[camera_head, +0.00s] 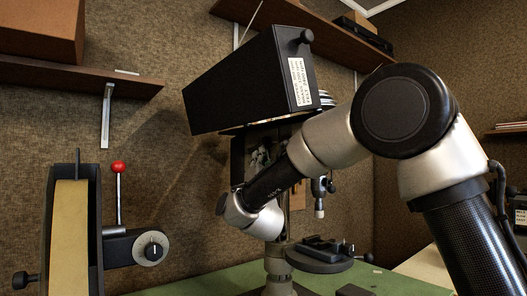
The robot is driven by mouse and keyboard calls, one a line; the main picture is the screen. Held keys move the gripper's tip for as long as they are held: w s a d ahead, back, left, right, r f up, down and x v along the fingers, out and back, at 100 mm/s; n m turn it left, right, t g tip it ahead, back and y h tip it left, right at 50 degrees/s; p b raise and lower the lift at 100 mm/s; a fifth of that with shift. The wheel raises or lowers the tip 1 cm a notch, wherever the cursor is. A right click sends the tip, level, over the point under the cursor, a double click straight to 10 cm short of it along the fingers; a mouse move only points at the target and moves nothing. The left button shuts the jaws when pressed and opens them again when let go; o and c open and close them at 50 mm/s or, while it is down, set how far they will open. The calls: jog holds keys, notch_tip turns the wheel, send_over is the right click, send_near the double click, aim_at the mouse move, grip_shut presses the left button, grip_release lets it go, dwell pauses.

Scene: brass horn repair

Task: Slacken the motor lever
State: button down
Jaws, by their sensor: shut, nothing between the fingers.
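A drill press stands in the middle, with a large black belt cover (245,84) on top, tilted in the picture. The cover bears a white label and a round black knob (302,36). I cannot make out a motor lever for certain; my arm hides much of the press head. Part of the dark head (237,160) shows left of my arm. My arm reaches across from the right, and its silver wrist is in front of the press column. My gripper does not show; it is hidden beyond the wrist.
A belt sander (70,235) with a red-ball lever (118,168) stands at left. The press table with a black vise (320,250) sits low, over the green bench (200,282). Wall shelves (75,76) hang above. Open space lies between sander and press.

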jog(key=shift+r, duration=1.15)
dwell(0.9)
jog(key=shift+s+d+f, duration=0.1)
jog(key=shift+f, duration=1.2)
jog(key=shift+s+f, duration=0.1)
jog(key=shift+f, duration=1.15)
notch_tip(320, 180, down, 5)
jog(key=shift+s, duration=0.1)
